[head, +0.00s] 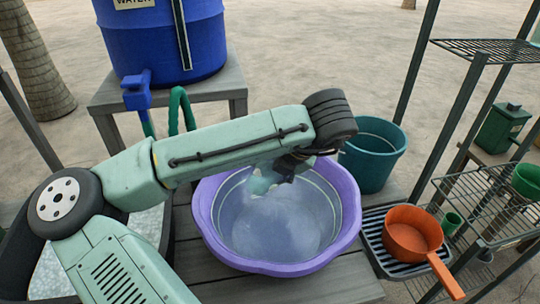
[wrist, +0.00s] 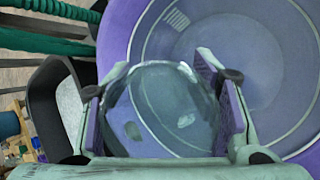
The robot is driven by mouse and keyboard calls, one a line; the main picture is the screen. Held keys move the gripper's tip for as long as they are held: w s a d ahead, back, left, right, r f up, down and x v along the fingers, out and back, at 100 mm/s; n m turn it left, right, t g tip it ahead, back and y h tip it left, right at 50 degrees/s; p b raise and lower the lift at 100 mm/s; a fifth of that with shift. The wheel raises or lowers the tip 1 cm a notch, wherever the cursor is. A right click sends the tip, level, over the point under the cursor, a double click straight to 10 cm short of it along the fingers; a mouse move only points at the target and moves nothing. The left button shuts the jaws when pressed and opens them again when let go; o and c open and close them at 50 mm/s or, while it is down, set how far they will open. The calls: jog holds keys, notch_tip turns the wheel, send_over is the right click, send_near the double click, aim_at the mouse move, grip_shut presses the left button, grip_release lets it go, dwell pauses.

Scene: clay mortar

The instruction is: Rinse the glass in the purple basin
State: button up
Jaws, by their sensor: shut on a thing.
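The purple basin (head: 208,225) stands on a grey wooden table and holds clear, pale water (head: 275,225). It also fills much of the wrist view (wrist: 110,35). My gripper (wrist: 162,78) is shut on the glass (wrist: 160,112), with one pad on each side of it. The glass is clear and round, seen close up in the wrist view. In the head view my gripper (head: 262,181) is over the back part of the basin, and my arm covers part of the rim. I cannot tell whether the glass touches the water.
A teal bucket (head: 372,155) stands right behind the basin. An orange saucepan (head: 412,235) sits on a dark rack at the right, beside wire shelves (head: 485,185). A blue water barrel (head: 165,40) with a tap (head: 137,92) and green hose (head: 180,108) stands at back left.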

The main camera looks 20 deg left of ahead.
notch_tip(320, 180, down, 16)
jog(key=b, duration=1)
jog(key=shift+w+r+b, duration=0.1)
jog(key=shift+b, duration=0.3)
jog(key=shift+f, duration=0.45)
jog(key=shift+f, duration=0.1)
jog(key=shift+r, duration=0.2)
